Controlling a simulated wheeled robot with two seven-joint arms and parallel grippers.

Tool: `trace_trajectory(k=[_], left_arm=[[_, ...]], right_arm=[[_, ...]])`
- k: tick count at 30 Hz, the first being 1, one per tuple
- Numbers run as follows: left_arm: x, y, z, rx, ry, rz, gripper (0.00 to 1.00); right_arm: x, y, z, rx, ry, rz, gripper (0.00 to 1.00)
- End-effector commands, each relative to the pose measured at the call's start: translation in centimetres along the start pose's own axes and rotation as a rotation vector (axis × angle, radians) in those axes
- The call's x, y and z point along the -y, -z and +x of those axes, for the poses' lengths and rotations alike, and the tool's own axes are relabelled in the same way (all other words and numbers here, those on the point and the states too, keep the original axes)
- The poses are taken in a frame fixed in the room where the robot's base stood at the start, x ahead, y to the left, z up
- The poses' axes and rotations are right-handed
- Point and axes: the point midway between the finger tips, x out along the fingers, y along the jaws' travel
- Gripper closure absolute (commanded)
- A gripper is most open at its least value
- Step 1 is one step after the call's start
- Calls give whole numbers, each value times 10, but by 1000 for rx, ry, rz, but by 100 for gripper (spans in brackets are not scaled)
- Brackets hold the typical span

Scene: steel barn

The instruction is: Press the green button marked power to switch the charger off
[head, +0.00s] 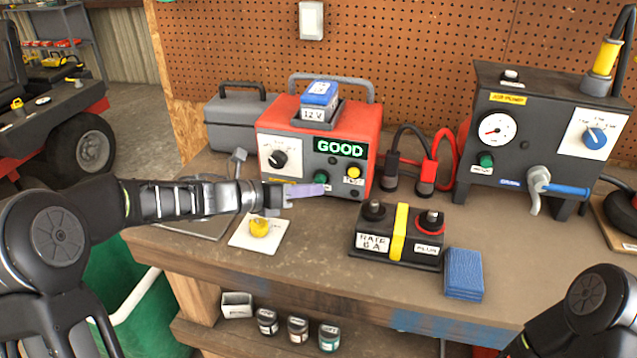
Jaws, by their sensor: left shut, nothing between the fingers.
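The red charger (375,125) stands on the workbench against the pegboard. Its display (340,148) reads GOOD in green. The green button (320,177) is low on its front panel, with a yellow button (354,172) to its right and a black dial (279,158) to its left. My left gripper (318,190) is shut and empty. Its fingertips are at the panel just below the green button and cover the label there; I cannot tell whether they touch it. My right arm shows at the lower right, but its gripper is out of the picture.
A black battery block (398,250) with two terminals and a blue cloth (463,273) lie in front of the charger. A yellow knob on a white card (258,232) lies below my left wrist. A dark pump box (540,130) stands at right.

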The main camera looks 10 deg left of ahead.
Motion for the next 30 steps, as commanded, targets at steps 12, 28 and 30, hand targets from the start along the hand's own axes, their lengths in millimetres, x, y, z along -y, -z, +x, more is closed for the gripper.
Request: trace_trajectory(k=[12,28,30], left_arm=[[-3,-2,4,-1,0,0,100],[-6,-6,8,-1,0,0,100],[-6,-6,9,0,0,0,100]], right_arm=[[0,0,0,0,0,0,64],[0,0,-1,0,0,0,64],[0,0,-1,0,0,0,64]])
